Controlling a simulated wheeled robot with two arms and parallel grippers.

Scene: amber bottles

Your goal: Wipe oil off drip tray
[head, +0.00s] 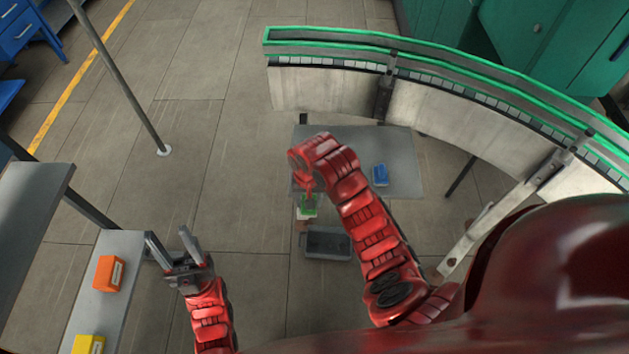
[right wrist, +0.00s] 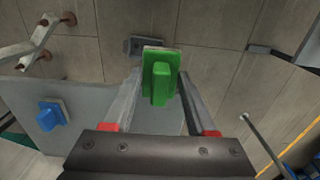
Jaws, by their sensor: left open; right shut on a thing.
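A green wiper-like block with a raised grip (head: 308,207) is held by my right gripper (right wrist: 160,75), which is shut on it. The block has a pale edge and fills the space between the fingertips in the right wrist view. In the head view it hangs near the front edge of the grey table (head: 407,147), and my right arm hides part of it. A dark grey tray (head: 328,244), perhaps the drip tray, lies just below and right of it; I cannot make out oil. My left gripper (head: 169,238) is open and empty beside the left shelf.
A blue block (head: 380,175) sits on the table's right part. An orange box (head: 109,273) and a yellow box (head: 88,344) stand on a grey shelf (head: 114,244) at the left. A curved green-edged conveyor (head: 340,90) runs behind. The floor between shelf and table is clear.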

